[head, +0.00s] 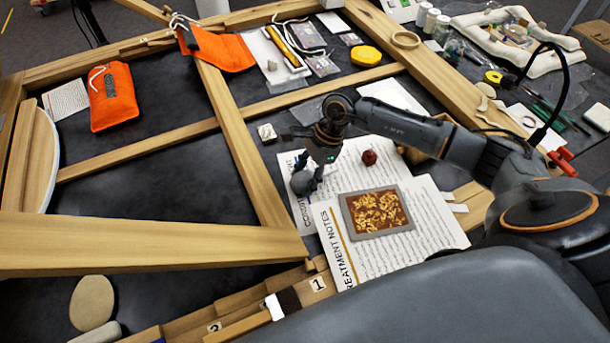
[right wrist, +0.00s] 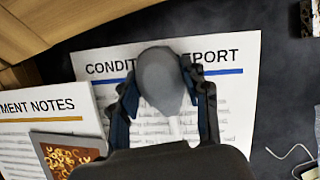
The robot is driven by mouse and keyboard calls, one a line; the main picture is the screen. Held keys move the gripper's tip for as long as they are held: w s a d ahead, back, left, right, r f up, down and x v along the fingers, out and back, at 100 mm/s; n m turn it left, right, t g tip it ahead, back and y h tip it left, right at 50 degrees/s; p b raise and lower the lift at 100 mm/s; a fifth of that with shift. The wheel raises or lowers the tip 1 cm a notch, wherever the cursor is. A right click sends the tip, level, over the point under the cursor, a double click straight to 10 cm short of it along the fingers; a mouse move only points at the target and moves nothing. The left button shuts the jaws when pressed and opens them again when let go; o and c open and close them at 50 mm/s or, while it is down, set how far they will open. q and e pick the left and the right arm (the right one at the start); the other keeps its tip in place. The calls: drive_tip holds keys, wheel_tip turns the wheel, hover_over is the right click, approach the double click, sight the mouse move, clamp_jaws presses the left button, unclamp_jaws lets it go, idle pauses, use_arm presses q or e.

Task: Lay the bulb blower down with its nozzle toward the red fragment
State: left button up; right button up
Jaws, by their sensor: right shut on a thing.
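My right gripper (head: 312,176) is shut on the grey bulb blower (head: 302,184), over the condition report sheet. In the right wrist view the rounded grey bulb (right wrist: 160,76) sits between the two fingers. A pale narrow part, perhaps the nozzle, shows below the bulb, partly hidden by the gripper. I cannot tell whether the blower touches the paper. The red-brown fragment with gold pattern (head: 378,211) lies in a grey-edged tray on the treatment notes, right of and nearer than the blower. Its corner shows in the right wrist view (right wrist: 68,158). My left gripper is not in view.
A small dark red lump (head: 369,158) lies beyond the fragment. The condition report (head: 286,172) and treatment notes (head: 430,212) overlap. A wooden frame (head: 246,160) stands on the left. A small white block (head: 267,133) lies behind the blower.

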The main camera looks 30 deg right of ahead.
drive_tip(key=shift+f, duration=0.2)
drive_tip(key=o, duration=1.2)
drive_tip(key=shift+r, duration=0.1)
drive_tip(key=shift+o, duration=0.2)
drive_tip(key=shift+r, duration=0.2)
drive_tip(key=shift+w+d+r, duration=0.1)
drive_tip(key=shift+d+r, duration=0.1)
drive_tip(key=b+v, duration=0.3)
drive_tip(key=v, duration=0.8)
drive_tip(key=shift+r+b, duration=0.25)
drive_tip(key=shift+b, duration=0.1)
